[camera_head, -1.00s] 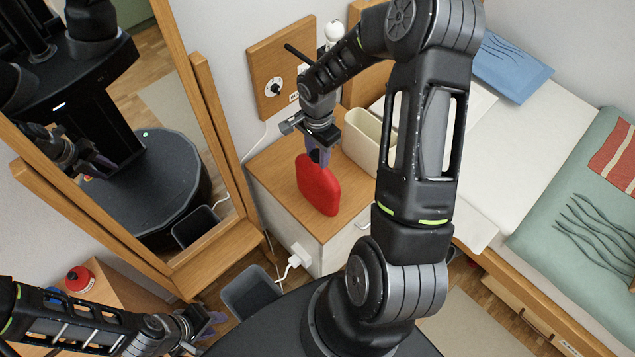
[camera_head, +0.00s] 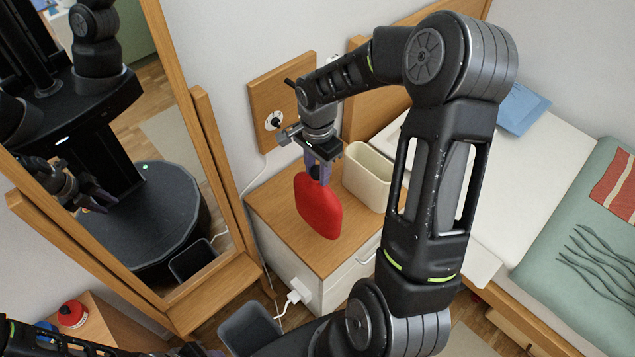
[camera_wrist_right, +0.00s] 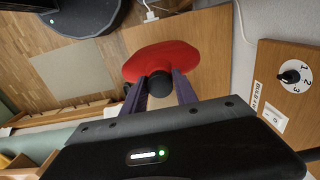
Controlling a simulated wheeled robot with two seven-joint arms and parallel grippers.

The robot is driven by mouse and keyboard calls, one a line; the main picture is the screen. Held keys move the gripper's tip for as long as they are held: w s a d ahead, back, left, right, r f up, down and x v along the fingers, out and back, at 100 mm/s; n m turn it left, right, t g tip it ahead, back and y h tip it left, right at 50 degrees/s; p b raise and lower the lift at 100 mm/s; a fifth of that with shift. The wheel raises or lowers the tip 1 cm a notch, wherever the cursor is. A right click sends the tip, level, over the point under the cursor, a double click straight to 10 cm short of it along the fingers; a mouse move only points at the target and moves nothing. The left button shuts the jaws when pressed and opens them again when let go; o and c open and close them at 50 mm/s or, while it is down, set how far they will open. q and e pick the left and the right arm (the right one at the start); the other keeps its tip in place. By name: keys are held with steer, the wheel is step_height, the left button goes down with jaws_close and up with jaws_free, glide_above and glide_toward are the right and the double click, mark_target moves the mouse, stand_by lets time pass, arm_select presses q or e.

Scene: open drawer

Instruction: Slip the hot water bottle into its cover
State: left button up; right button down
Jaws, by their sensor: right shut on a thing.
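The red hot water bottle (camera_head: 318,207) hangs upright from my right gripper (camera_head: 318,172), which is shut on its dark neck. It is over the wooden top of the bedside cabinet; I cannot tell whether its base touches. In the right wrist view the bottle (camera_wrist_right: 163,58) shows beyond the two purple fingers of the gripper (camera_wrist_right: 160,92). A cream open-topped holder (camera_head: 368,178) stands on the cabinet just right of the bottle and may be the cover. It is partly hidden by my right arm. My left gripper (camera_head: 200,352) is at the bottom edge, mostly cut off.
The bedside cabinet (camera_head: 275,215) stands between a wood-framed mirror (camera_head: 215,165) and the bed (camera_head: 565,150). A wall panel with a dial (camera_head: 275,120) is behind it. A grey bin (camera_head: 247,327) is on the floor. A red-capped item (camera_head: 72,313) stands at lower left.

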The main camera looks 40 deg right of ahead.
steer(key=shift+r, duration=1.6)
